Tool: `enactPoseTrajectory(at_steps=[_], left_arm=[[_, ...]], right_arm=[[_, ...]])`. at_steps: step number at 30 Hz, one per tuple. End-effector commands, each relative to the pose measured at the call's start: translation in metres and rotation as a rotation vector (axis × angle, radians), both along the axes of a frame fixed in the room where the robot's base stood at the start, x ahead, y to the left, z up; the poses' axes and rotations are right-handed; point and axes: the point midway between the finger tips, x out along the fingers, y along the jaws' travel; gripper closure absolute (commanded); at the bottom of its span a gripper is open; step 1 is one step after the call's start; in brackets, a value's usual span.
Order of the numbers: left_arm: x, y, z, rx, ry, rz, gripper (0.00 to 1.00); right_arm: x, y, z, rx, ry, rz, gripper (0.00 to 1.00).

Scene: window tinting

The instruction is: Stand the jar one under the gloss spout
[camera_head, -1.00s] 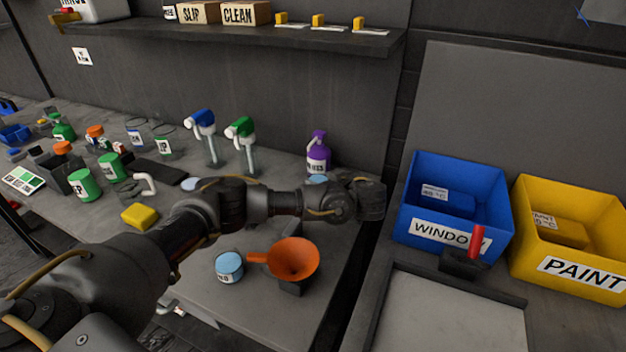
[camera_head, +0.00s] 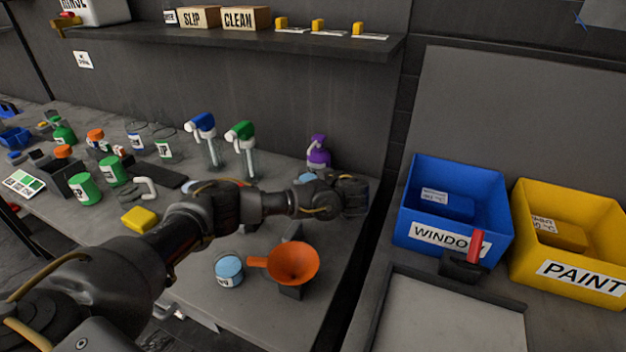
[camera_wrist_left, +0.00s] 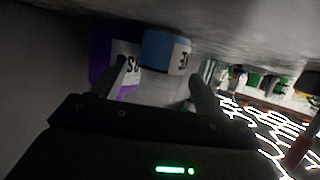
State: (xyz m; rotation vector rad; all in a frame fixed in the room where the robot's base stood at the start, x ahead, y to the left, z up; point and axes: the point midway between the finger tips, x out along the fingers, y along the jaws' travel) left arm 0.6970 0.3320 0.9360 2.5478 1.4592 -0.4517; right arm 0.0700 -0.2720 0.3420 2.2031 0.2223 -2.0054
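A blue-topped jar (camera_head: 307,178) shows partly behind my left arm on the bench, in front of a purple pump bottle (camera_head: 318,153). In the left wrist view a blue jar (camera_wrist_left: 163,52) with a white label sits ahead of and between the fingertips of my left gripper (camera_wrist_left: 162,80), which is open. The purple bottle (camera_wrist_left: 103,62) is beside it, behind the left finger. In the head view my left gripper (camera_head: 357,192) is at the bench's right end. Another blue-lidded jar (camera_head: 229,269) stands near the front. I cannot read which is jar one or which spout is gloss. My right gripper is not in view.
An orange funnel (camera_head: 293,263) on a dark stand is in front of my arm. Blue (camera_head: 205,125) and green (camera_head: 243,133) pump bottles stand behind it. A yellow block (camera_head: 139,218) lies left. Blue (camera_head: 452,235) and yellow (camera_head: 580,272) bins are at right.

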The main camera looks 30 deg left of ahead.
Motion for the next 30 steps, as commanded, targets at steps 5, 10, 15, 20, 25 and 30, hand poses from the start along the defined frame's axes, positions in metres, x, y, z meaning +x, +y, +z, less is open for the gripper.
enactPoseTrajectory(at_steps=[5,10,15,20,25,30], left_arm=[[0.000,0.000,0.000,0.000,0.000,0.000,0.25],[0.000,0.000,0.003,0.000,0.000,0.000,0.25],[-0.008,-0.015,0.007,-0.002,-0.001,-0.005,0.25],[-0.023,-0.042,0.017,-0.003,-0.002,-0.006,0.25],[-0.031,-0.054,0.035,0.000,0.003,-0.001,0.25],[-0.040,-0.068,0.041,0.000,0.003,-0.001,0.25]], right_arm=[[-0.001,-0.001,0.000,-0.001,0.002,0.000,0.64],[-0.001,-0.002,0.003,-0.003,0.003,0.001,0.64],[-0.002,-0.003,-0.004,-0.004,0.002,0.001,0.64],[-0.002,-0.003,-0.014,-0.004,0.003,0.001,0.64],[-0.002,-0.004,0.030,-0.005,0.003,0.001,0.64],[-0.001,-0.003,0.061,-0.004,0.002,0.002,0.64]])
